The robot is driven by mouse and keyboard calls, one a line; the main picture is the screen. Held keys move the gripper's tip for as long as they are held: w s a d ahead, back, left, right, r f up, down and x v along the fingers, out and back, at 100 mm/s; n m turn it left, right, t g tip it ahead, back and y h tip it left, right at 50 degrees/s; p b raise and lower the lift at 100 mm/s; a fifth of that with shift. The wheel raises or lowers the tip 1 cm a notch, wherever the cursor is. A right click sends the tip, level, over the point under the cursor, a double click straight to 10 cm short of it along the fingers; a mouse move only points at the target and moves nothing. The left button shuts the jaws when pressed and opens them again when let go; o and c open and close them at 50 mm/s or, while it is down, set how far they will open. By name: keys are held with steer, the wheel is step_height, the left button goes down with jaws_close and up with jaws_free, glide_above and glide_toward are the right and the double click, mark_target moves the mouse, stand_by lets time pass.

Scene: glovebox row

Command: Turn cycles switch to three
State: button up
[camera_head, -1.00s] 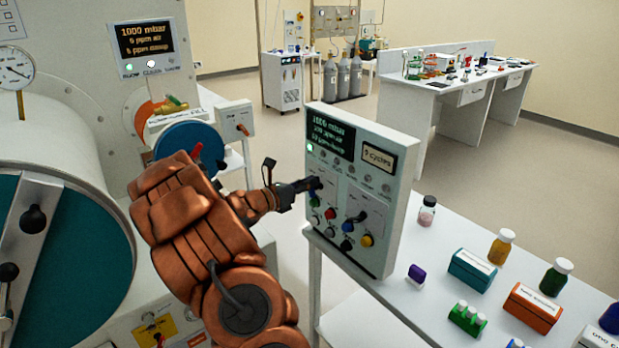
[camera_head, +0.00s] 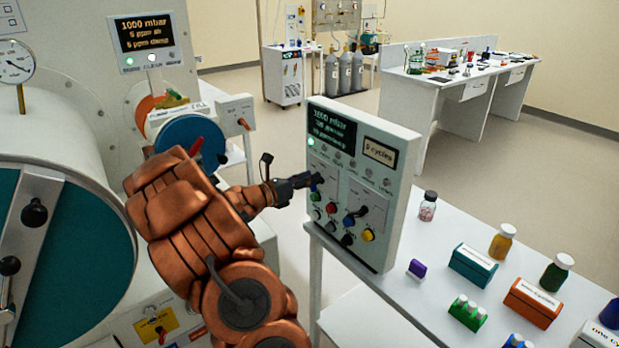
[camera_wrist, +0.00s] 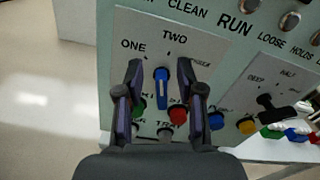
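The cycles switch (camera_wrist: 161,88) is a blue lever knob on the pale control panel (camera_wrist: 225,75), below printed labels ONE and TWO and a third label partly hidden by a finger. Its top end points up, between ONE and TWO as far as I can tell. My gripper (camera_wrist: 161,95) is open, one dark finger on each side of the knob, with gaps showing on both sides. In the head view my gripper (camera_head: 314,182) is at the left part of the panel (camera_head: 384,215) and hides most of the knob.
Several coloured buttons lie close below the fingers, including a red one (camera_wrist: 179,115) and a green one (camera_wrist: 138,111). A black selector (camera_wrist: 272,104) sits to the right. The white table (camera_head: 410,310) holds bottles and small boxes, such as the orange box (camera_head: 532,303).

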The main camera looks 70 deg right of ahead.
steer(key=v, duration=1.1)
stand_by(0.4)
steer(key=s+a+f+m+t+y, duration=0.1)
steer(key=s+a+m+y, duration=0.3)
steer(key=a, duration=1.1)
steer(key=s+a+f+m+t+y, duration=0.1)
steer(key=s+a+m+t+y, duration=0.2)
steer(key=a, duration=1.3)
steer(key=s+a+m+t+y, duration=0.3)
steer(key=s+a+m+y, duration=0.2)
steer(key=a, duration=1.1)
steer(key=m+y, duration=0.3)
steer(key=shift+s+f+m+y, duration=0.3)
steer(key=shift+s+f, duration=0.1)
steer(key=shift+d, duration=0.1)
steer(key=shift+c, duration=0.4)
